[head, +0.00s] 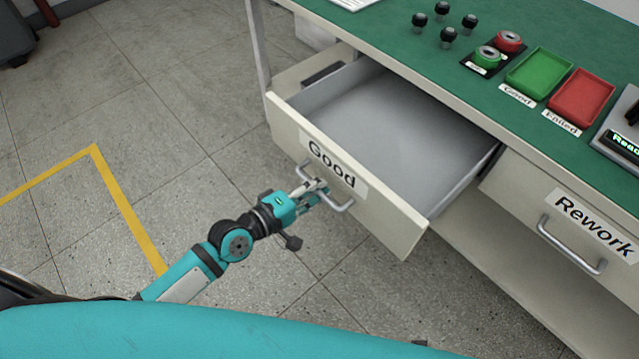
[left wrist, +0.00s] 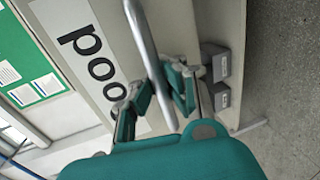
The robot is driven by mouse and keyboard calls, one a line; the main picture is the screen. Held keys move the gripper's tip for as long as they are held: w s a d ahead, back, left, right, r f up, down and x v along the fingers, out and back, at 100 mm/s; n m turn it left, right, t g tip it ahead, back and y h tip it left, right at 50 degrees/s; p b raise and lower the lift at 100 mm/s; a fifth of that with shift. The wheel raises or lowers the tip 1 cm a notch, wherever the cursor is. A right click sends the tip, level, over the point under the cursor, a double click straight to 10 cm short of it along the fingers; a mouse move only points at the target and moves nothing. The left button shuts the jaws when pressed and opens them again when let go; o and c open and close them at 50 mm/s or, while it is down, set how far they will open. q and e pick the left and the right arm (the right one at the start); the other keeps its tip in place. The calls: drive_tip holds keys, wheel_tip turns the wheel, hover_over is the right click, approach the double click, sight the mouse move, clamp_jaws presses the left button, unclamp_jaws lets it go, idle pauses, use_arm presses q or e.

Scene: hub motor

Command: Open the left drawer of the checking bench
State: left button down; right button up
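The left drawer (head: 345,167) of the checking bench, labelled "Good", stands pulled well out, and its grey inside is empty. Its metal bar handle (head: 341,207) is on the front panel, below the label. My left gripper (head: 316,190) is at the handle. In the left wrist view, its two fingers (left wrist: 158,85) lie on either side of the handle bar (left wrist: 141,38) and appear shut on it. The "Good" label (left wrist: 88,50) shows beside the fingers there. My right gripper is not in view.
The closed "Rework" drawer (head: 565,215) is to the right. On the green bench top (head: 400,60) are several black knobs, a green tray (head: 539,73), a red tray (head: 581,97) and a display (head: 625,143). The floor left of the drawer is clear, with yellow tape (head: 125,205).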

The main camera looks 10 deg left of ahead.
use_arm(q)
drive_tip(key=shift+r, duration=0.1)
drive_tip(key=c, duration=1.3)
unclamp_jaws()
drive_tip(key=shift+c, duration=0.2)
drive_tip(key=shift+s, duration=0.1)
drive_tip(key=v, duration=1.2)
